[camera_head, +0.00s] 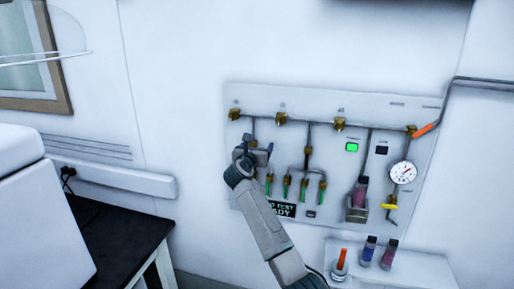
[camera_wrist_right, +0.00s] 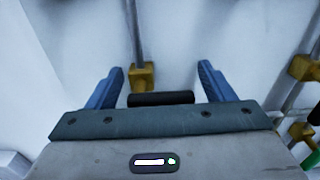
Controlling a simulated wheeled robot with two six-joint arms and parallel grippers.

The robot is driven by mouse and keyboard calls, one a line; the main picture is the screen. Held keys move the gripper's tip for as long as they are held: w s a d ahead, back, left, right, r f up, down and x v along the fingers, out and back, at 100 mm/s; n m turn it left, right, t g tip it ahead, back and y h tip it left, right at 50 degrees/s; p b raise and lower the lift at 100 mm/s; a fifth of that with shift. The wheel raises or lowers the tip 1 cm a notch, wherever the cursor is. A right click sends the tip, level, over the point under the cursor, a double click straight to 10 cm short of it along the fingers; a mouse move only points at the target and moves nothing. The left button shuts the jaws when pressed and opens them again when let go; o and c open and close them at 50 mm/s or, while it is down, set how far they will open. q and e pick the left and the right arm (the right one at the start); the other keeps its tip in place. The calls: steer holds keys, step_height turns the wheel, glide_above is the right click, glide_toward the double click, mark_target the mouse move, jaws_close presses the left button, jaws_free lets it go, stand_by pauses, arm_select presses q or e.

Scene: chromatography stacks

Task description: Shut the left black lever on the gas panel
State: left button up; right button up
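The gas panel (camera_head: 325,110) is a pale plate on the wall with pipes, brass fittings and valves. My right gripper (camera_head: 259,148) is at the panel's left side, in front of the leftmost pipe. In the right wrist view the left black lever (camera_wrist_right: 160,99) lies crosswise to its vertical pipe, beside a brass valve body (camera_wrist_right: 143,77). My right gripper (camera_wrist_right: 160,68) is open there, one blue finger on each side of the lever, with gaps between. Touch cannot be told. In the head view the gripper mostly hides the lever. My left gripper is out of view.
Several green-tipped valves (camera_head: 287,187) hang right of the gripper. Further right are a gauge (camera_head: 403,172), a yellow handle (camera_head: 389,206) and an orange handle (camera_head: 422,131). A small shelf (camera_head: 420,272) with vials juts out below. A black-topped table (camera_head: 120,240) stands at left.

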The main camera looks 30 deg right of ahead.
steer(key=b+v, duration=0.4)
steer(key=v, duration=0.6)
steer(key=shift+s+a, duration=0.25)
steer(key=shift+s, duration=0.05)
